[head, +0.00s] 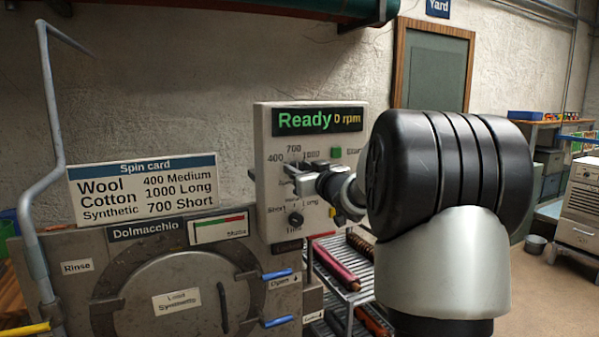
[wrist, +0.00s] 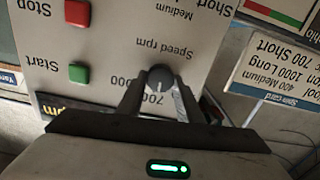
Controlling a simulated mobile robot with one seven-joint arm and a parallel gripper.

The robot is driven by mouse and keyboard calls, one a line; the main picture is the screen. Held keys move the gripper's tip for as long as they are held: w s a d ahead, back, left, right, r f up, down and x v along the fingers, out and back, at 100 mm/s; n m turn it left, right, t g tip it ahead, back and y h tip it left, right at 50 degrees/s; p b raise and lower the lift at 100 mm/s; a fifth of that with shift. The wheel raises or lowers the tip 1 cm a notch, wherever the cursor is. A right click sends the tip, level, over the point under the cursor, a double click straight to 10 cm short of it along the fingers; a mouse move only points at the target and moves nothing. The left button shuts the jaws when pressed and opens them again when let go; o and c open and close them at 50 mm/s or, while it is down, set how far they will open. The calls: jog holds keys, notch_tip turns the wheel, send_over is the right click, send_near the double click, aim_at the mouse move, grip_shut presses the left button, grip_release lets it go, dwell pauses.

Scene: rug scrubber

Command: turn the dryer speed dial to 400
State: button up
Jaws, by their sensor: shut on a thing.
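The dryer speed dial (wrist: 160,77) is a small round dark grey knob labelled "Speed rpm" on a pale control panel (head: 262,190). In the wrist view, which shows the panel upside down, its white mark seems to face the "700" label. My gripper (wrist: 159,84) is shut on the dial, one finger on each side. In the head view my gripper (head: 290,180) reaches in from the right and hides the dial. The labels 400, 700 and 1000 show above it. The display (head: 318,119) reads "Ready" and "0 rpm".
A second dial (head: 295,218) marked Short and Long sits below my gripper. A green Start button (head: 336,153) is on the panel's right; a red Stop button (wrist: 77,13) shows in the wrist view. The spin card (head: 143,188) lists wool 400 Medium, cotton 1000 Long, synthetic 700 Short.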

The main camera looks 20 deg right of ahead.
jog(key=n+b, duration=0.6)
jog(key=n, duration=0.4)
jog(key=shift+a+f+n, duration=0.1)
jog(key=shift+f+n, duration=0.05)
jog(key=shift+n, duration=0.25)
dwell(0.4)
jog(key=o, duration=1)
